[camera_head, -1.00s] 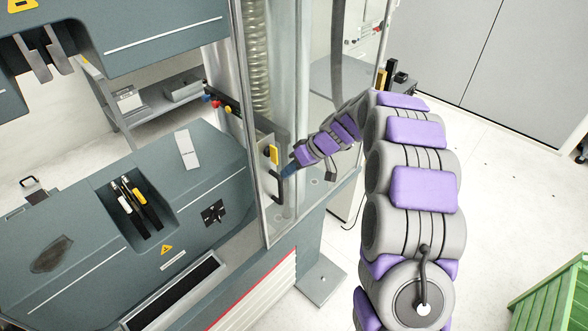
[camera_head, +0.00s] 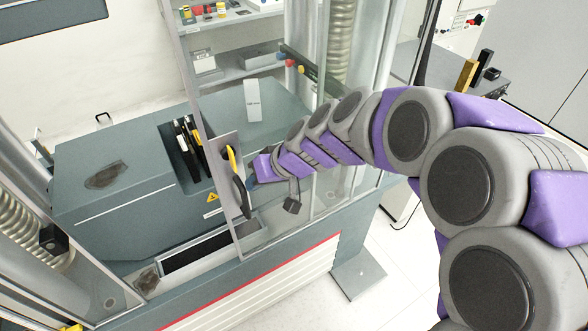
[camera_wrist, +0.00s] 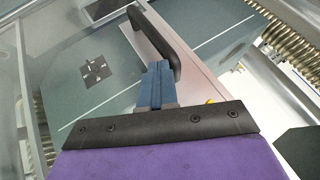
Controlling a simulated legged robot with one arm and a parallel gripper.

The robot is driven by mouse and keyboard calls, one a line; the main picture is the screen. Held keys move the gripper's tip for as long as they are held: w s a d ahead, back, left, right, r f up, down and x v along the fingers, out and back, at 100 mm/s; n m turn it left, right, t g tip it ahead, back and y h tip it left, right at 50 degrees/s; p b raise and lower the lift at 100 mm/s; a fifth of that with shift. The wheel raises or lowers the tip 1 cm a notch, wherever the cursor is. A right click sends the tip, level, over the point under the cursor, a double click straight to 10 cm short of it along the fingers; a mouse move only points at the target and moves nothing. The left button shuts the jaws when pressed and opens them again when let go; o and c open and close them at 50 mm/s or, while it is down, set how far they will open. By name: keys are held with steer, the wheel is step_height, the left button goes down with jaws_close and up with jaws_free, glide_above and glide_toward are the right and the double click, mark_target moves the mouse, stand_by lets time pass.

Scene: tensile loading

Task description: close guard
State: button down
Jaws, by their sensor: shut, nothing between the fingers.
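The guard (camera_head: 222,143) is a clear panel with a metal edge strip. It stands across the right part of the machine's front, with its edge in front of the grey block. Its black handle (camera_head: 240,197) is on that strip; it also shows in the wrist view (camera_wrist: 155,38). My gripper (camera_head: 251,184) is at the handle's right side in the head view. In the wrist view its blue fingers (camera_wrist: 158,84) are together, with their tips at the handle's bar. I cannot tell whether they touch it. The front is open left of the guard's edge.
The grey block (camera_head: 130,185) carries black and yellow tools in a slot (camera_head: 187,145). A bellows column (camera_head: 25,225) stands at the left, with a small black part (camera_head: 54,239) on it. A green-black bar with coloured knobs (camera_head: 300,67) lies behind my arm.

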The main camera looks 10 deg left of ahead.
steer(key=s+a+p, duration=0.1)
steer(key=s+a, duration=0.8)
steer(key=a, duration=0.3)
steer(key=s+a+p, duration=0.2)
steer(key=s+a, duration=0.8)
steer(key=a, duration=0.2)
steer(key=shift+a, duration=0.4)
